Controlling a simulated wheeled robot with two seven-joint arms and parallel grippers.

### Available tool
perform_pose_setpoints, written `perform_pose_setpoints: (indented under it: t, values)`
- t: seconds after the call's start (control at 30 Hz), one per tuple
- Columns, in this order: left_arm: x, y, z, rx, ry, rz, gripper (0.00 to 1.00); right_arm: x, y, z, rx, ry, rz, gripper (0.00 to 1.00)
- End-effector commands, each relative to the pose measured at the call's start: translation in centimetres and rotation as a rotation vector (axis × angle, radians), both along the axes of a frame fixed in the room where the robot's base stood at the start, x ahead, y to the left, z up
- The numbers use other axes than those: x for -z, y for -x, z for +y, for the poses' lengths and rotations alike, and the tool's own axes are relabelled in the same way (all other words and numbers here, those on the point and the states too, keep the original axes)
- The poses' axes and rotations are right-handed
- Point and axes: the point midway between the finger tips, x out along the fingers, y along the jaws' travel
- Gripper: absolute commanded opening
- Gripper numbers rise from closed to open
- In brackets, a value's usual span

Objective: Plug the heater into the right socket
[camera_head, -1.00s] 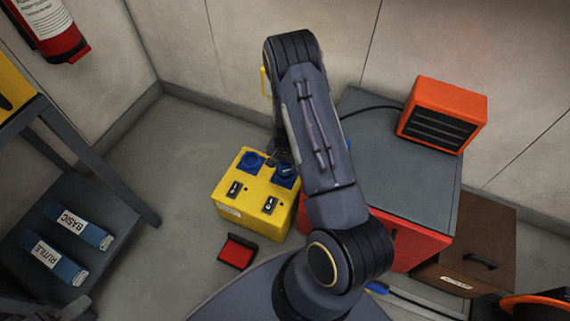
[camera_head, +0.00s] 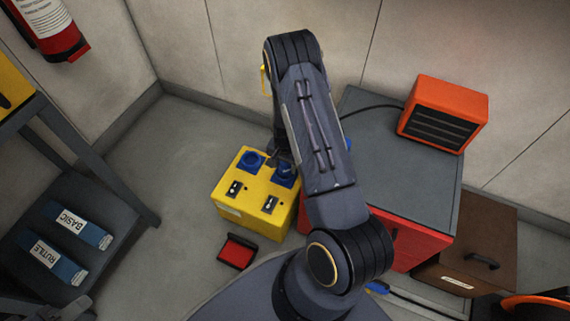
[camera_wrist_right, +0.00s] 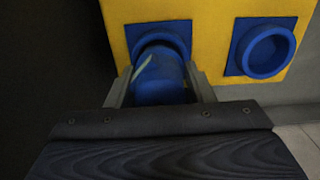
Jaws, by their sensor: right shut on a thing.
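The orange heater (camera_head: 443,114) stands on the grey-topped red cabinet, with a dark cable running left from it behind my right arm. The yellow socket box (camera_head: 240,205) stands on the floor. It has two blue sockets on top, a left one (camera_head: 251,161) and a right one (camera_head: 284,178). My right gripper (camera_head: 281,158) is at the right socket, mostly hidden by its arm. In the right wrist view, the gripper (camera_wrist_right: 160,88) is shut on a blue plug (camera_wrist_right: 160,80), which overlaps that socket (camera_wrist_right: 160,37). How deep the plug sits I cannot tell. The other socket (camera_wrist_right: 266,50) is empty.
The grey-topped cabinet (camera_head: 400,165) stands right of the box. A small red-and-black item (camera_head: 237,252) lies on the floor before the box. A brown case (camera_head: 470,245) is at right, a shelf with blue packs (camera_head: 80,226) at left. Floor left of the box is clear.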

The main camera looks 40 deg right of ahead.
Motion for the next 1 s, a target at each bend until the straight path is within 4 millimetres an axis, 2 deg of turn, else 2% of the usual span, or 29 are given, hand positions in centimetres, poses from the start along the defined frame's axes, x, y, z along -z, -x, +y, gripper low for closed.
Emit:
perform_pose_setpoints:
  t: [0.33,0.37,0.4,0.73,1.0]
  values:
    - [0.7,0.0,0.0,0.0,0.0,0.0,0.36,0.8,0.0,0.0,0.0,0.0,-0.001,0.19]
    - [0.6,0.0,0.0,0.0,0.0,0.0,0.36,0.7,0.0,0.0,0.0,0.0,-0.001,0.51]
    - [0.5,0.0,0.0,0.0,0.0,0.0,0.36,0.7,0.0,0.0,0.0,0.0,-0.001,0.56]
    - [0.4,0.0,0.0,0.0,0.0,0.0,0.36,0.5,0.0,0.0,0.0,0.0,0.0,0.57]
    - [-1.1,0.0,0.0,0.0,0.0,0.0,0.36,-1.4,0.0,0.0,0.0,0.0,0.0,0.57]
